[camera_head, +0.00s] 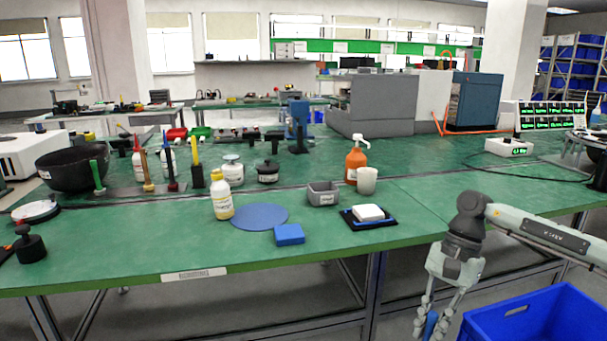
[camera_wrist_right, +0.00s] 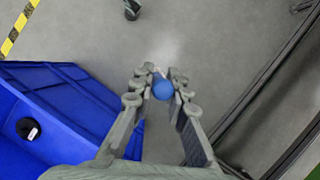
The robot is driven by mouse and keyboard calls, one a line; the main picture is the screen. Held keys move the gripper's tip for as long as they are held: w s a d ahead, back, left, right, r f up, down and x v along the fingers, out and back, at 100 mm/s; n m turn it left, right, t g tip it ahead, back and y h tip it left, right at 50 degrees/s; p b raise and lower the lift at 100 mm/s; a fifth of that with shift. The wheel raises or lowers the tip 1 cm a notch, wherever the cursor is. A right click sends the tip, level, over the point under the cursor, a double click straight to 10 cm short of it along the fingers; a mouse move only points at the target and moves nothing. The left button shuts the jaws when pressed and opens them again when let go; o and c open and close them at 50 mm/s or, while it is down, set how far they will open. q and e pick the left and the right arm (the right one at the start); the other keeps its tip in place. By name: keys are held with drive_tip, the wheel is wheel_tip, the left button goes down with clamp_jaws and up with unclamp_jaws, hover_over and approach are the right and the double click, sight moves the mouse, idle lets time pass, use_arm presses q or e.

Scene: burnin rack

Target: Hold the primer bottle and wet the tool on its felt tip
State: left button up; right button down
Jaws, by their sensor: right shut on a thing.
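My right gripper (camera_head: 432,322) hangs in front of the bench edge at the lower right, pointing down. In the right wrist view its fingers (camera_wrist_right: 160,88) are closed on a blue rounded thing (camera_wrist_right: 163,90), which also shows as a blue piece (camera_head: 430,326) in the head view. The rest of it is hidden. My left gripper is out of view.
A blue crate (camera_head: 535,318) stands beside my right gripper, below the bench. On the bench are a blue block (camera_head: 289,234), a grey bin (camera_head: 322,194), an orange pump bottle (camera_head: 356,163), a white cup (camera_head: 367,180) and a black tray (camera_head: 353,221). The bench front right is clear.

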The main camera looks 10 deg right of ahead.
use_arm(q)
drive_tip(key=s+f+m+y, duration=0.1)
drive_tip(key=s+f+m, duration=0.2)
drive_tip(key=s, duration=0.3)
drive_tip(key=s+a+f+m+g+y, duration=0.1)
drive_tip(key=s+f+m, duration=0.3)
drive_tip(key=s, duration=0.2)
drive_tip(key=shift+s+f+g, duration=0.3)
use_arm(e)
drive_tip(key=a+r+n+g+h, duration=0.1)
drive_tip(key=a+n+h, duration=0.1)
drive_tip(key=a+n, duration=0.4)
drive_tip(key=w+a+r+n+g+h, duration=0.1)
drive_tip(key=a+r+n, duration=0.1)
drive_tip(key=a+n, duration=0.4)
drive_tip(key=a, duration=0.2)
drive_tip(key=shift+w+a+r+h, duration=0.25)
drive_tip(key=shift+w+a+h, duration=0.05)
drive_tip(key=shift+h, duration=0.1)
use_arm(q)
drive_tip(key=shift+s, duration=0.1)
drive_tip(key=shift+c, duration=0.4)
